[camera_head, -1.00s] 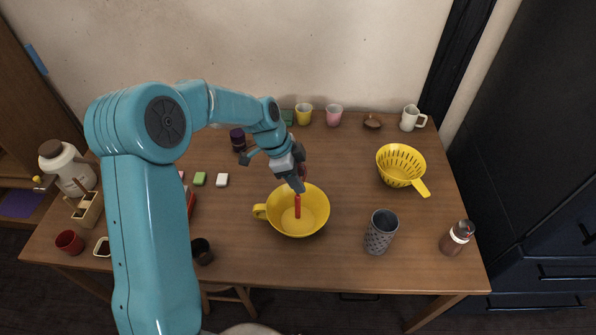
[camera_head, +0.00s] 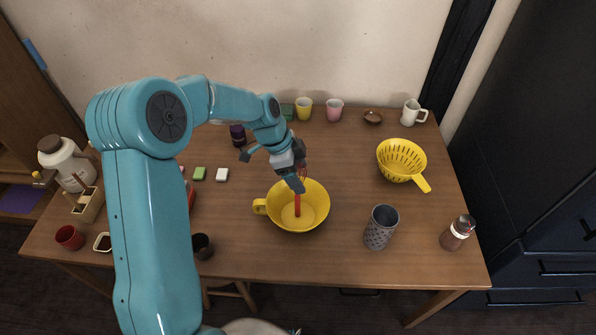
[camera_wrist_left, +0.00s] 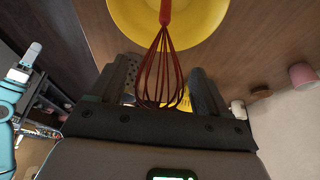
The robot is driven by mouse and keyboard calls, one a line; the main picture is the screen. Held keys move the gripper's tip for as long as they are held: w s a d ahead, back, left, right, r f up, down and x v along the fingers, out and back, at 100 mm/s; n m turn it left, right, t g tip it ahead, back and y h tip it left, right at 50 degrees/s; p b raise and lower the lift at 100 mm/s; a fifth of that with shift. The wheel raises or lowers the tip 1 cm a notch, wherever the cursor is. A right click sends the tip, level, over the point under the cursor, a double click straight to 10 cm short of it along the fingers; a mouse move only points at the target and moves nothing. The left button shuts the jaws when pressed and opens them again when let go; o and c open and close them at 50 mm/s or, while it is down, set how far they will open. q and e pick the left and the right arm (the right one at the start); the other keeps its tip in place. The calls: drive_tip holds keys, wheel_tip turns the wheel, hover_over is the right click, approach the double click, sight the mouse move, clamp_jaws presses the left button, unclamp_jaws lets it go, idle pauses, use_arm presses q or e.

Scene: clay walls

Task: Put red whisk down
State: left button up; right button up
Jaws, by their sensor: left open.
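The red whisk (camera_head: 297,205) stands handle down in the yellow bowl-like pan (camera_head: 322,222), with its wire loops up beside my left gripper (camera_head: 298,182). In the left wrist view the whisk's wires (camera_wrist_left: 160,75) lie between the two dark fingers of my left gripper (camera_wrist_left: 168,88). The fingers are spread, with gaps to the wires. The handle's lower end reaches over the yellow pan (camera_wrist_left: 200,18). Part of the whisk is hidden behind the gripper in the head view. My right gripper is not in view.
A yellow colander (camera_head: 402,160), a grey perforated cup (camera_head: 380,228) and a bottle (camera_head: 458,233) stand to the right. Cups line the back, including a pink one (camera_head: 335,110). A dark cup (camera_head: 202,246) stands left of the pan. Table around the pan's right side is clear.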

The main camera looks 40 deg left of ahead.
use_arm(q)
drive_tip(key=shift+s+a+f, duration=0.1)
drive_tip(key=shift+s+a, duration=0.05)
drive_tip(key=shift+a, duration=0.2)
drive_tip(key=s+a, duration=0.1)
drive_tip(key=a+b, duration=0.1)
drive_tip(key=shift+s+a+b, duration=0.3)
drive_tip(key=shift+s, duration=0.05)
drive_tip(key=shift+s, duration=0.1)
